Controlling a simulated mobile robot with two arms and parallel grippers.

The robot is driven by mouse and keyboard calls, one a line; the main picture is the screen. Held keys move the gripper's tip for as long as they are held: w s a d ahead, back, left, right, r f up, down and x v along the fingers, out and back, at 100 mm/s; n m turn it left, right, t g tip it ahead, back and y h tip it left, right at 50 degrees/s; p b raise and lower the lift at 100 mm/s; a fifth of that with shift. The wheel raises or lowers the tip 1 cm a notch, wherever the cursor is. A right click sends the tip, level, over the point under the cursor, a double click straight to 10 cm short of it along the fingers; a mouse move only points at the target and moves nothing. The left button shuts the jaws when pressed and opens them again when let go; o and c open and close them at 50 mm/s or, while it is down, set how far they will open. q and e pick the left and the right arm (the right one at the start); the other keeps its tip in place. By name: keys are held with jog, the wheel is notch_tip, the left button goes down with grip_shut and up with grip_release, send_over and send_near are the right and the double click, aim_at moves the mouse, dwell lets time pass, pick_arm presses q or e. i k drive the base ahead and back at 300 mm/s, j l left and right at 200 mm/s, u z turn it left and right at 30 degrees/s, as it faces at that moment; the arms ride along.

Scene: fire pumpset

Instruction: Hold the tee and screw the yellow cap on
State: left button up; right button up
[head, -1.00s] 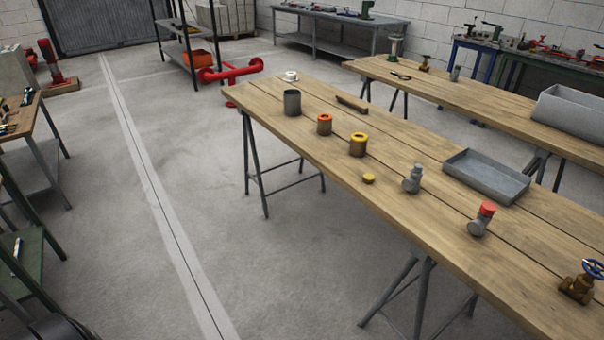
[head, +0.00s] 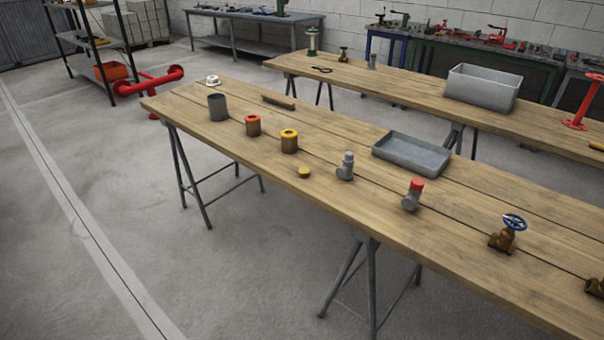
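A small yellow cap (head: 304,173) lies on the wooden workbench (head: 240,165) near its front edge. A bare grey tee (head: 346,167) stands on the bench just right of the yellow cap, apart from it. A second grey tee (head: 411,197) with a red cap (head: 417,184) on its top stands further right. Neither of my grippers is in the head view.
A grey cup (head: 218,107), an orange-topped pot (head: 253,125) and a yellow-topped pot (head: 289,141) stand left of the cap. A grey tray (head: 412,153) lies behind the tees. A brass valve with a blue wheel (head: 507,233) stands at right. The floor in front is clear.

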aim_at(345, 172)
jog(key=i+j+u, duration=0.1)
jog(key=i+j, duration=0.15)
jog(key=i, duration=0.15)
jog(key=i+j+u, duration=0.1)
jog(key=i+j, duration=0.15)
jog(key=i+j+u, duration=0.1)
jog(key=i, duration=0.4)
jog(key=j, duration=0.1)
